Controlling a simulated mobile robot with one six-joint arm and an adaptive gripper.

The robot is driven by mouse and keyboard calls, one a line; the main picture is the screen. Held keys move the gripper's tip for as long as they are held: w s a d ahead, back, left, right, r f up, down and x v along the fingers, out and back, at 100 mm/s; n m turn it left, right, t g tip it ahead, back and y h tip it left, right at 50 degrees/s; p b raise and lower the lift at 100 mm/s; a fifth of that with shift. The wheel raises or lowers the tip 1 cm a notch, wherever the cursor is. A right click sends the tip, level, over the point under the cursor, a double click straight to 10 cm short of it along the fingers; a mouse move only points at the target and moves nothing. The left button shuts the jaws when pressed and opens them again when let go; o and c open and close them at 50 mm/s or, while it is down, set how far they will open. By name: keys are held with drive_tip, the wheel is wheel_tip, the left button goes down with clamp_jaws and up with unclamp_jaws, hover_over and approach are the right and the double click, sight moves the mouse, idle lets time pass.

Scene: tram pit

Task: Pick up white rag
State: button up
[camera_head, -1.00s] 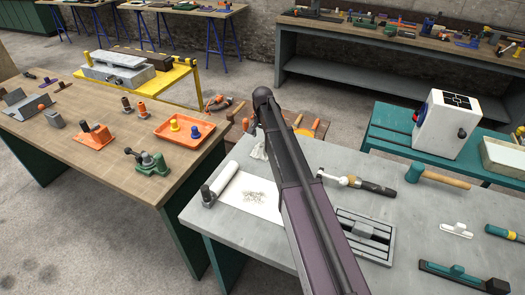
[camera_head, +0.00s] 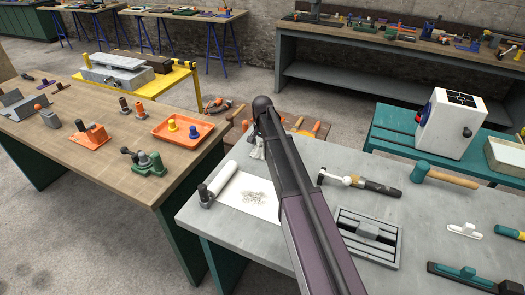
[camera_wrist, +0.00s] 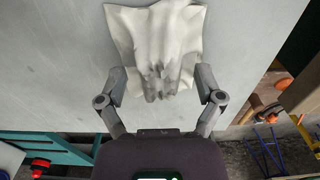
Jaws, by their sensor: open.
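The white rag (camera_wrist: 158,35) lies crumpled and draped on the grey tabletop in the wrist view, with dark smudges on its folds nearest me. My gripper (camera_wrist: 159,78) is open, with one grey finger on each side of the rag's near end. I cannot tell whether the fingers touch the cloth. In the head view a small part of the rag (camera_head: 257,150) shows at the far edge of the grey table, left of my arm.
A wooden bench (camera_head: 85,165) with an orange tray (camera_head: 183,143) stands to the left.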

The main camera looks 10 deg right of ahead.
sight(263, 145)
idle(0.3)
clamp_jaws()
drive_tip(key=shift+r, duration=0.2)
wheel_tip(263, 145, up, 3)
drive_tip(key=p, duration=0.3)
drive_tip(key=shift+p, duration=0.3)
drive_tip(key=shift+s+r, duration=0.3)
drive_tip(key=s+d, duration=0.1)
drive_tip(key=s, duration=0.4)
drive_tip(key=s+d+p, duration=0.1)
drive_tip(key=s, duration=0.4)
drive_tip(key=s+d+r, duration=0.1)
drive_tip(key=s, duration=0.4)
drive_tip(key=shift+d, duration=0.25)
